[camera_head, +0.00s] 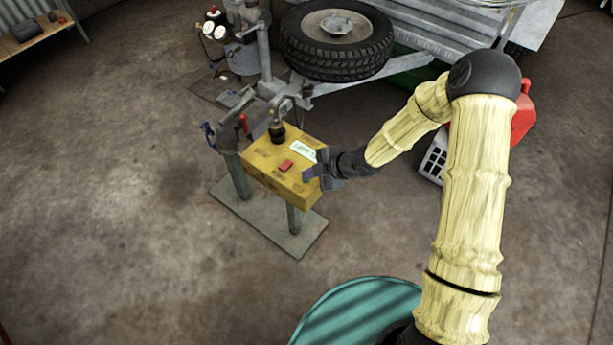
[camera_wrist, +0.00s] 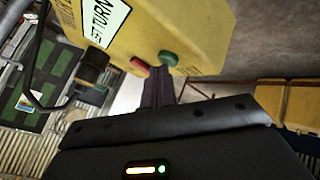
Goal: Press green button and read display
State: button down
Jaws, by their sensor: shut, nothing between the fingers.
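The yellow box (camera_head: 272,157) sits on a grey metal stand. A green button (camera_wrist: 168,58) shows on it in the wrist view, beside a red button (camera_wrist: 140,66). The red button also shows in the head view (camera_head: 286,165), where the green one is hidden.
The grey stand (camera_head: 312,238) rests on the concrete floor. A spare wheel (camera_head: 337,38) and trailer lie behind. A red container (camera_head: 524,112) is at right. Floor at left is clear.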

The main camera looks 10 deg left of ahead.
aim_at(310, 180)
jog(key=shift+r, duration=0.1)
jog(key=shift+r+p, duration=0.8)
notch_tip(310, 180, up, 5)
jog(key=p, duration=0.4)
dwell(0.8)
